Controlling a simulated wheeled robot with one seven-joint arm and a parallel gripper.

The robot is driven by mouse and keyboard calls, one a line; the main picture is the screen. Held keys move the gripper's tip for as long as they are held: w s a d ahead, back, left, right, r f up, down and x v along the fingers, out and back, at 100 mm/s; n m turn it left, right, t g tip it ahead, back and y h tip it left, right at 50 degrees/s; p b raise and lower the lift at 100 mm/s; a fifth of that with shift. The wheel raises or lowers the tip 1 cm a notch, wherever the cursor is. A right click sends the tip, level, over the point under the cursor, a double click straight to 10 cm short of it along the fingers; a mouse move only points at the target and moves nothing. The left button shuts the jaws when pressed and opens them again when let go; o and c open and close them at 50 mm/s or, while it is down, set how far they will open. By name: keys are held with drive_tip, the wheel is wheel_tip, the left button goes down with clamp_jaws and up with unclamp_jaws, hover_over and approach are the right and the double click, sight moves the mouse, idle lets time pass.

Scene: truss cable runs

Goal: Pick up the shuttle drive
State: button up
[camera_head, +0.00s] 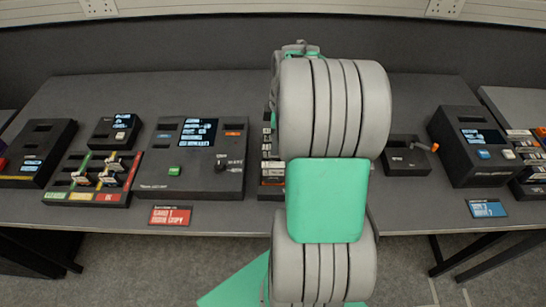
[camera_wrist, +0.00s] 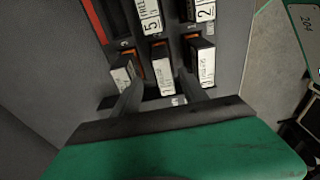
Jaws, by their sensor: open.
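In the wrist view my gripper (camera_wrist: 159,88) is open, its two dark fingers pointing into a dark rack (camera_wrist: 222,75) of small labelled drives. A drive with a white label and an orange patch behind it (camera_wrist: 163,70) stands between the fingertips; I cannot tell whether they touch it. Similar drives stand to its left (camera_wrist: 122,74) and right (camera_wrist: 203,62). No label readable here says which is the shuttle drive. In the head view my arm hides the gripper and most of the rack (camera_head: 268,190), with only its left edge showing.
More drives (camera_wrist: 151,18) stand farther up the rack, close to the fingers. On the grey table (camera_head: 380,217) are a console with a screen (camera_head: 195,160), a coloured tray with several drives (camera_head: 95,178), a small box with an orange-tipped lever (camera_head: 405,155) and another console (camera_head: 475,145).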

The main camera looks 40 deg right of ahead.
sight(274, 159)
drive_tip(key=f, duration=0.2)
drive_tip(key=f+p, duration=0.1)
drive_tip(key=f, duration=0.3)
drive_tip(key=shift+s+a, duration=0.1)
drive_tip(key=shift+a, duration=0.3)
drive_tip(key=shift+r, duration=0.1)
clamp_jaws()
